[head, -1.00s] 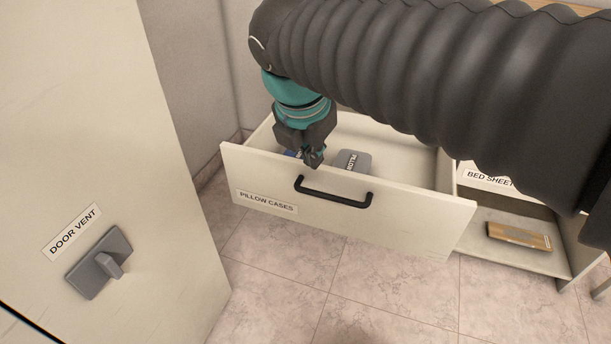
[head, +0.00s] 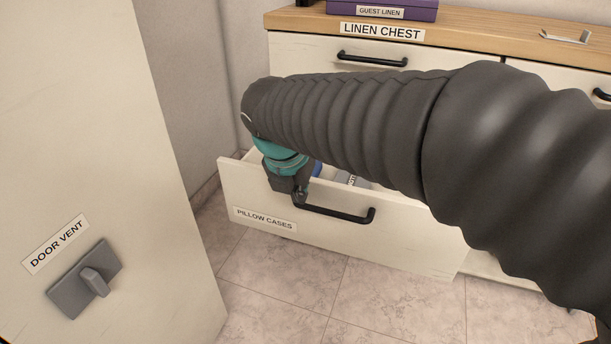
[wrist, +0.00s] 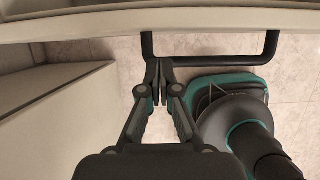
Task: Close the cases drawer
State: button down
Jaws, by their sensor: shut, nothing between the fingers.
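The drawer labelled PILLOW CASES (head: 330,230) is pulled well out of the linen chest. Its black bar handle (head: 345,214) is on the front panel. My gripper (head: 300,198) is at the left end of this handle, with its fingers together and nothing held. In the wrist view, my gripper (wrist: 160,68) points at the drawer's front edge, and the handle (wrist: 215,62) shows beside and beyond the fingertips. I cannot tell whether the fingers touch the drawer front. My arm hides much of the drawer's inside and right part; a grey item shows inside.
The linen chest (head: 480,37) stands behind, with a purple GUEST LINEN box (head: 383,10) and a small bracket-like item (head: 566,37) on top. A pale panel with a DOOR VENT lever (head: 95,281) stands at the left. The tiled floor before the drawer is clear.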

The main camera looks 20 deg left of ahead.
jog(key=shift+w+d, duration=0.1)
jog(key=shift+w, duration=1.1)
